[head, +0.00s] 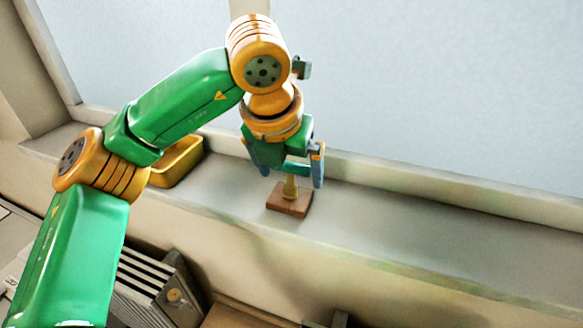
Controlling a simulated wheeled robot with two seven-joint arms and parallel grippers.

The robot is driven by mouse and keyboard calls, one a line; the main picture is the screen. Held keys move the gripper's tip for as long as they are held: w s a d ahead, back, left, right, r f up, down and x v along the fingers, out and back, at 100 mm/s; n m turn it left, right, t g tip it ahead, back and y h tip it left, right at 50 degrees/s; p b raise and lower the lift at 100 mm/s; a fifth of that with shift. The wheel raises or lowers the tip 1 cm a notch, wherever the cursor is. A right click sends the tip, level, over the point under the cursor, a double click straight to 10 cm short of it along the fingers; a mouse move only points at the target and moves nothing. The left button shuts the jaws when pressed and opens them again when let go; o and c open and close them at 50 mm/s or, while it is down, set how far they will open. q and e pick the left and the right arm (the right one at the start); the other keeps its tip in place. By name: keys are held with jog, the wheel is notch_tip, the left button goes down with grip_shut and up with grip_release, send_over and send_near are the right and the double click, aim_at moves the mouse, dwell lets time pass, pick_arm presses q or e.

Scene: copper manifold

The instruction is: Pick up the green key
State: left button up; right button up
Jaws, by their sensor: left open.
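My left gripper (291,178) points down over the window sill, with its fingers apart on either side of a brass post (290,187). The post stands upright on a small brown wooden block (288,205) on the sill. A green bar (296,168) shows between the fingers at the top of the post. I cannot tell whether it is the green key or part of my gripper. My gripper hides much of this spot. My right gripper is not in view.
A yellow tray (178,160) sits on the sill (400,225) to the left, partly behind my left arm. The sill is clear to the right of the block. A grey ribbed radiator (150,285) is below the sill, and a frosted window pane (430,80) rises behind.

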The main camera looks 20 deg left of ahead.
pick_arm(q)
jog(key=shift+w+f, duration=0.35)
jog(key=shift+f, duration=0.2)
jog(key=shift+s, duration=0.2)
jog(key=c, duration=1)
jog(key=shift+r, duration=0.1)
